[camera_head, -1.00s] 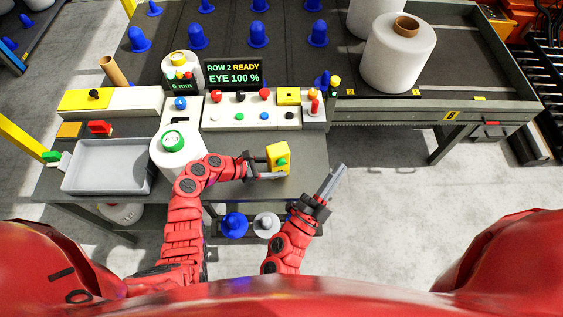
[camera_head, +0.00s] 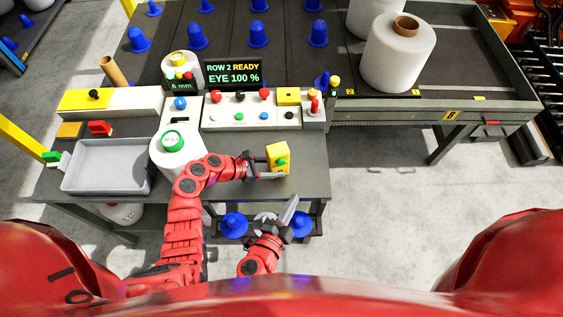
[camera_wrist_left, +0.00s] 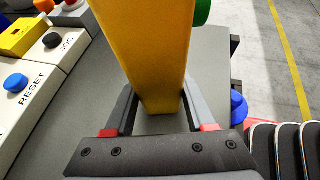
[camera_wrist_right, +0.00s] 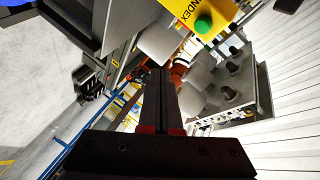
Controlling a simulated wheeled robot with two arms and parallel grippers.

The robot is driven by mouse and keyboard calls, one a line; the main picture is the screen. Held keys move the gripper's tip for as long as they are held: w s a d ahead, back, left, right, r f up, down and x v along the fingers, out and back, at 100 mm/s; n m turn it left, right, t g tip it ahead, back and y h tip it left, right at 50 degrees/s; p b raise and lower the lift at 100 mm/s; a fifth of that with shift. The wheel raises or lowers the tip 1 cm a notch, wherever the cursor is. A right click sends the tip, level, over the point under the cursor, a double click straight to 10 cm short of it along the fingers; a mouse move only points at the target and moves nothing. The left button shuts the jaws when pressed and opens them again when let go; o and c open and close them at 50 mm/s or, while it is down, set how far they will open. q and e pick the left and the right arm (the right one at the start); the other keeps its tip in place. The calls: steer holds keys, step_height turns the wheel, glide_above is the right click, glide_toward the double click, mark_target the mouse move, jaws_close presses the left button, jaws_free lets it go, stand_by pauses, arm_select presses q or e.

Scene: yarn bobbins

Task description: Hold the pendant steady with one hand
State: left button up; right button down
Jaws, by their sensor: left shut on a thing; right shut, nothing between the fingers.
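The pendant (camera_head: 278,156) is a yellow box with a green button, upright at the right end of the grey bench. My left gripper (camera_head: 266,170) is shut on it, and in the left wrist view the fingers sit on either side of the yellow body (camera_wrist_left: 150,50). My right gripper (camera_head: 288,210) is shut and empty, below and in front of the pendant, apart from it. In the right wrist view the pendant's yellow face (camera_wrist_right: 176,8) shows at the top with "INDEX" lettering and the green button (camera_wrist_right: 203,25).
A control panel (camera_head: 222,118) with several buttons stands behind the pendant. A white bobbin (camera_head: 180,158) and a grey tray (camera_head: 72,180) are to the left. Blue cones (camera_head: 234,224) sit on a lower shelf near my right gripper. Open floor (camera_head: 385,220) lies to the right.

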mark_target(281, 162)
steer(key=w+a, duration=0.2)
steer(key=w, duration=0.6)
steer(key=shift+a, duration=0.2)
steer(key=shift+w, duration=0.2)
stand_by(1.7)
steer(key=shift+w+a, duration=0.15)
steer(key=shift+w, duration=0.1)
steer(key=shift+w+a, duration=0.15)
steer(key=shift+w, duration=0.35)
stand_by(0.6)
steer(key=shift+s, duration=0.1)
steer(key=shift+s+d, duration=0.3)
steer(key=shift+s, duration=0.55)
